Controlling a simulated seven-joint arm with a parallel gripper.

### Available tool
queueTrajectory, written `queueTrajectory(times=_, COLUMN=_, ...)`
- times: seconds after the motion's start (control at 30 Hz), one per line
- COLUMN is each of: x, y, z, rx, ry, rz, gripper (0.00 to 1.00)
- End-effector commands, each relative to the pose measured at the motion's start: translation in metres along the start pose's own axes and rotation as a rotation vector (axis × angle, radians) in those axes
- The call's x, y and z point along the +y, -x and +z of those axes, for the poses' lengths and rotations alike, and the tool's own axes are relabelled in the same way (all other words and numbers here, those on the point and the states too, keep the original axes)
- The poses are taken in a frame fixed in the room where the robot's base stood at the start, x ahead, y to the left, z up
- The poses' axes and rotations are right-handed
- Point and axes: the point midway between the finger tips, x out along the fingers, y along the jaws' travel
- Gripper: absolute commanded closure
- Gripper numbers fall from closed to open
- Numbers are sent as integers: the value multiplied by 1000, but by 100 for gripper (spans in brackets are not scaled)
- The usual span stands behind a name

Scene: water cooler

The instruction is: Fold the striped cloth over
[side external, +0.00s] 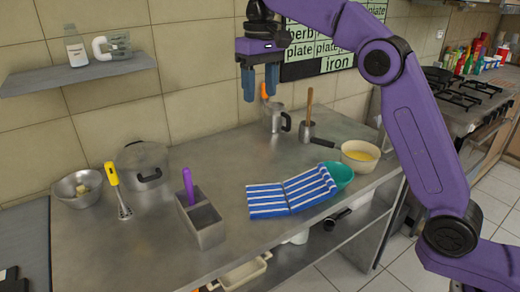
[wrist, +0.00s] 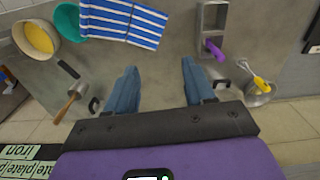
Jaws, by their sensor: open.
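The striped cloth (side external: 268,201), blue and white, lies near the front edge of the metal counter. Its right part is raised and rests over the green bowl (side external: 342,174); its left part lies flat. In the wrist view the cloth (wrist: 125,22) is at the top, beside the green bowl (wrist: 66,20). My gripper (side external: 260,97) is open and empty, high above the back of the counter and well apart from the cloth. Its two blue fingers point down in the side view. In the wrist view my gripper (wrist: 155,75) has its fingers spread, with bare counter between them.
A metal divided holder (side external: 203,220) with a purple-handled tool stands left of the cloth. A cream bowl (side external: 358,158) with yellow contents stands right of the green bowl. A metal jug (side external: 274,119), a saucepan (side external: 307,132) and a pot (side external: 143,163) stand behind. The counter's middle is clear.

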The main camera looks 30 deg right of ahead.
Motion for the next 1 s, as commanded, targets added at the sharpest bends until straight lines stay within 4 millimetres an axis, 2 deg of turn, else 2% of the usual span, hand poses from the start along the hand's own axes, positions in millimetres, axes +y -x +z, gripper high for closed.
queueTrajectory(times=0.43, x=0, y=-50, z=2, rx=-3, ry=1, rz=2, gripper=47)
queueTrajectory(times=1.0, x=0, y=-145, z=1, rx=-2, ry=0, rz=2, gripper=47)
